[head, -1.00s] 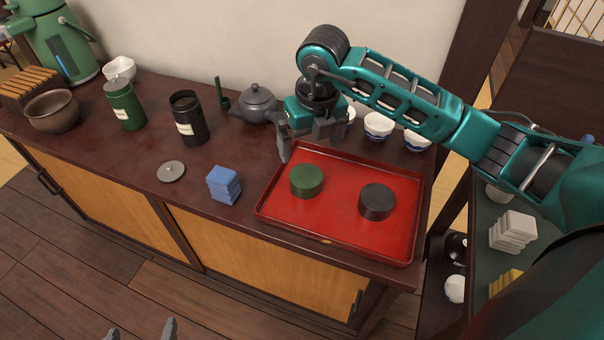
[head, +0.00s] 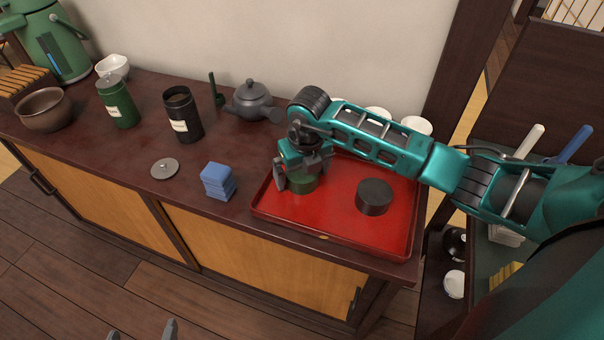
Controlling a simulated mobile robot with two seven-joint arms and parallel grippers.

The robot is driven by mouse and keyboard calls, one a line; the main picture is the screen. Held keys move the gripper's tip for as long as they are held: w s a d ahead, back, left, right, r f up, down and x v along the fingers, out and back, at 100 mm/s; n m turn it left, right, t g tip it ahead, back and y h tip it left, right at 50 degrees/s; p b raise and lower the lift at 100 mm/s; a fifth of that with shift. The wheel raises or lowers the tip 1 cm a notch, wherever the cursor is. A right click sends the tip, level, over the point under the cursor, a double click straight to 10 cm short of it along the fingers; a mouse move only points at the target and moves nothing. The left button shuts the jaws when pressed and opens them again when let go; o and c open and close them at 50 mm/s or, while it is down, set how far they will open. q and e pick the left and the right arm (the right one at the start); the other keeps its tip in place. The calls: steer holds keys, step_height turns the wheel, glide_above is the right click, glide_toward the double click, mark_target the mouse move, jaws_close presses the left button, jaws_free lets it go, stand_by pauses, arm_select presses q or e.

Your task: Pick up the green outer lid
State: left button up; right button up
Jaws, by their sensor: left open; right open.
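The green outer lid (head: 303,185) lies on the red tray (head: 345,229), at its left side. My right gripper (head: 302,184) is open directly above and around the lid, with one finger at its left and one at its upper right. The gripper hides the top of the lid, and I cannot tell whether the fingers touch it. A black lid (head: 374,197) lies on the tray to the right. My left gripper (head: 142,335) shows only as two separated fingertips at the bottom edge; it is open and empty, away from the counter.
Left of the tray are a blue cloth stack (head: 218,181) and a grey disc lid (head: 165,169). Behind them stand a black canister (head: 183,116), a green canister (head: 118,103) and a grey teapot (head: 252,101). White bowls (head: 416,125) are partly hidden behind my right arm.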

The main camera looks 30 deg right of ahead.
steer(key=c, duration=0.7)
steer(key=shift+r, duration=0.15)
